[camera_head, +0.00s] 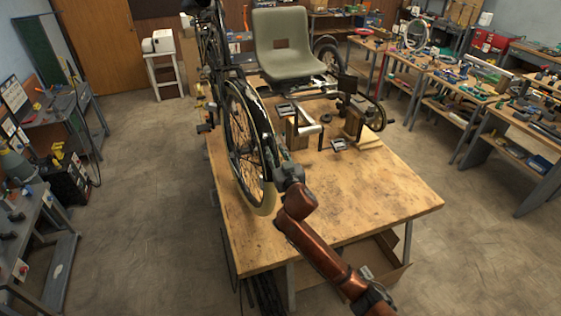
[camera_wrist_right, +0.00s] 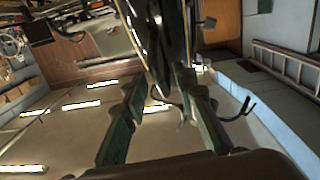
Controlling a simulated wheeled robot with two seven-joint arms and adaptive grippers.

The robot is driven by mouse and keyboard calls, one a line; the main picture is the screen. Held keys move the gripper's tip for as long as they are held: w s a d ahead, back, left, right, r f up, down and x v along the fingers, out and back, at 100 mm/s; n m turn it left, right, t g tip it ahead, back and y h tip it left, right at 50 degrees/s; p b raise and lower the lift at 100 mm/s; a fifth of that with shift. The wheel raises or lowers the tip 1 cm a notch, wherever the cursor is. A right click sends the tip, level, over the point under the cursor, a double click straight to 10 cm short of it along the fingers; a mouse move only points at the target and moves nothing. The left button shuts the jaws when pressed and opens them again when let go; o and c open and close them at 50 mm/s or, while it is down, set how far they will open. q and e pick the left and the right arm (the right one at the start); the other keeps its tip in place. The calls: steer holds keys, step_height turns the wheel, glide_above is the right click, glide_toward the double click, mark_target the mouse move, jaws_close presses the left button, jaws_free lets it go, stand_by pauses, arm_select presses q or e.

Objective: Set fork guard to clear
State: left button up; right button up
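The trike's large spoked wheel (camera_head: 235,150) with a pale tyre stands upright at the left part of the workbench. A dark curved strip (camera_head: 262,122) runs along its right side; I cannot tell surely whether this is the fork guard. My right gripper (camera_head: 275,158) is at the lower right side of the wheel, its fingers partly hidden by its own body. In the right wrist view its two green fingers (camera_wrist_right: 158,80) stand apart, with dark wheel or fork parts (camera_wrist_right: 165,40) beyond and between their tips. Contact cannot be told. My left gripper is not in view.
The wooden workbench (camera_head: 350,205) is clear at its front right. A grey-green seat (camera_head: 283,42), wooden blocks (camera_head: 355,125) and a pedal crank (camera_head: 375,115) are at its back. Benches with tools (camera_head: 465,85) line the right; open floor lies left.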

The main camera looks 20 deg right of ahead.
steer(key=s, duration=1)
steer(key=shift+s+r, duration=0.2)
steer(key=shift+s, duration=0.15)
